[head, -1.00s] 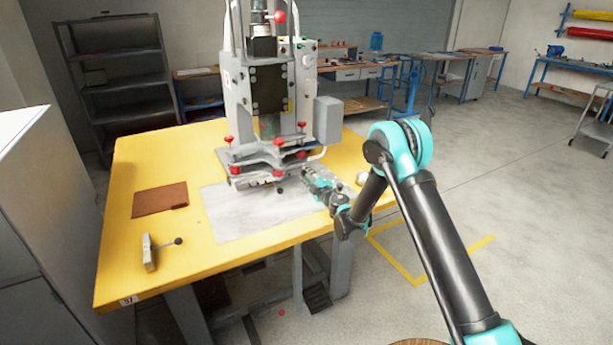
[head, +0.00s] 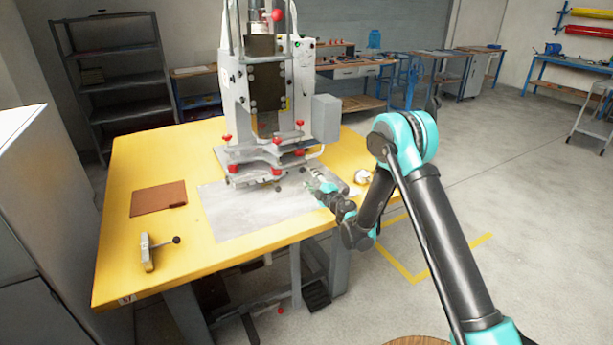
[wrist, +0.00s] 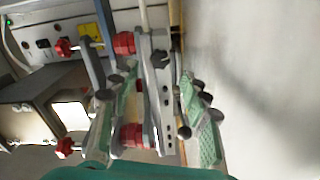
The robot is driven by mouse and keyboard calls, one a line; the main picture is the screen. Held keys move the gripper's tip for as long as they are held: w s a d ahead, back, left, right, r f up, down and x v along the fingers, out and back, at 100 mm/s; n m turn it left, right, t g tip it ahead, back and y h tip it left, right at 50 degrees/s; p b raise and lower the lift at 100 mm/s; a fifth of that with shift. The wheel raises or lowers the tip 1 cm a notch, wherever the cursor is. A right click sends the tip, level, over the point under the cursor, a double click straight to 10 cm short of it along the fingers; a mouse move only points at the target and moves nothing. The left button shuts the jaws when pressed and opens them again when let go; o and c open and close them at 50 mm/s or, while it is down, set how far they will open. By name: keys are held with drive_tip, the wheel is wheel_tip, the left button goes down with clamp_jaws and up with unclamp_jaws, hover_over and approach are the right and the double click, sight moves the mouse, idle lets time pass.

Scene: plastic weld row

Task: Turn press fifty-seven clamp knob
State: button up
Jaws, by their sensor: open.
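The grey press (head: 268,90) stands on the yellow table (head: 120,240). Its clamp plates carry several red knobs, among them a front one (head: 276,171) and a left one (head: 233,168). A small dark ball knob (head: 277,188) sits low at the front. I cannot tell which is the clamp knob. My gripper (head: 318,186) is open, just right of the clamp plates. In the wrist view, the green finger pads of my gripper (wrist: 158,115) stand apart, with the clamp bar, red knobs (wrist: 132,135) and black ball (wrist: 184,132) showing between or behind them. Contact is unclear.
A brown folder (head: 158,198) and a small block with a ball-ended lever (head: 147,252) lie on the table's left. A grey sheet (head: 240,215) lies before the press. A pale object (head: 363,176) sits right of my gripper. A shelf (head: 112,80) stands behind.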

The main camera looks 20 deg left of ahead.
drive_tip(key=shift+v, duration=1.2)
